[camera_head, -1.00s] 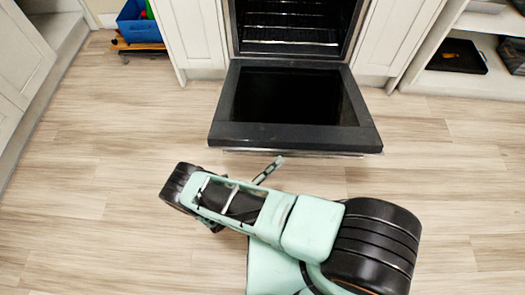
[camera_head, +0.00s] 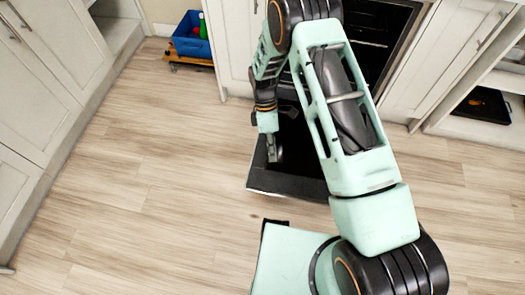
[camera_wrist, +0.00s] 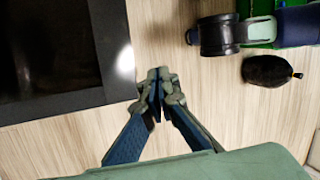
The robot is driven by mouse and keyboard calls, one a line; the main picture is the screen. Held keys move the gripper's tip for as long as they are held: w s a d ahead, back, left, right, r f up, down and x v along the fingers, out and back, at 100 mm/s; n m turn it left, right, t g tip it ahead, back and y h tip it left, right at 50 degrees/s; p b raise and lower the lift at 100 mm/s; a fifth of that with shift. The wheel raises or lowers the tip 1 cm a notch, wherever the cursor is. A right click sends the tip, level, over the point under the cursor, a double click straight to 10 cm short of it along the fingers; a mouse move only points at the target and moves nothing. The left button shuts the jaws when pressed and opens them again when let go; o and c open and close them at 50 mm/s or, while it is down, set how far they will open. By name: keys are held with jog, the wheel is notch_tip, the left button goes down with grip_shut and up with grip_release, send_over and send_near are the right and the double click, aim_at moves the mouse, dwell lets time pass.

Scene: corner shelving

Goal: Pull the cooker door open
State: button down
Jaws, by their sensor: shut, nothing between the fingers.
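The cooker door (camera_head: 290,186) is folded down and open, lying out flat in front of the dark cooker cavity (camera_head: 372,50). My arm hides much of the door and the cavity in the head view. In the wrist view the door's dark glass and frame (camera_wrist: 112,45) fill the upper left. My gripper (camera_wrist: 158,86) is shut and empty, with its fingertips just beside the door's corner, over the floor in that view. In the head view my gripper (camera_head: 272,152) overlaps the left part of the door. I cannot tell whether it touches the door.
White cabinets (camera_head: 50,60) line the left side. A blue bin (camera_head: 190,38) stands on a low wheeled board at the back. An open shelf with a black tray (camera_head: 482,104) is at the right. The wooden floor (camera_head: 150,190) left of the door is clear.

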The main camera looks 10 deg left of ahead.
jog(key=w+a+r+m+t+y+p, duration=0.1)
jog(key=w+a+r+m+y, duration=0.1)
jog(key=w+r, duration=0.3)
jog(key=b+x, duration=0.1)
jog(key=x, duration=1.2)
jog(key=shift+a+f+b, duration=0.3)
jog(key=shift+a+b, duration=0.05)
jog(key=shift+a, duration=0.1)
jog(key=shift+s+f, duration=0.1)
jog(key=b, duration=0.8)
send_over(263, 189)
notch_tip(263, 189, down, 13)
jog(key=shift+d+r, duration=0.15)
jog(key=shift+r, duration=0.05)
jog(key=shift+r, duration=0.1)
notch_tip(263, 189, up, 14)
jog(key=p, duration=0.4)
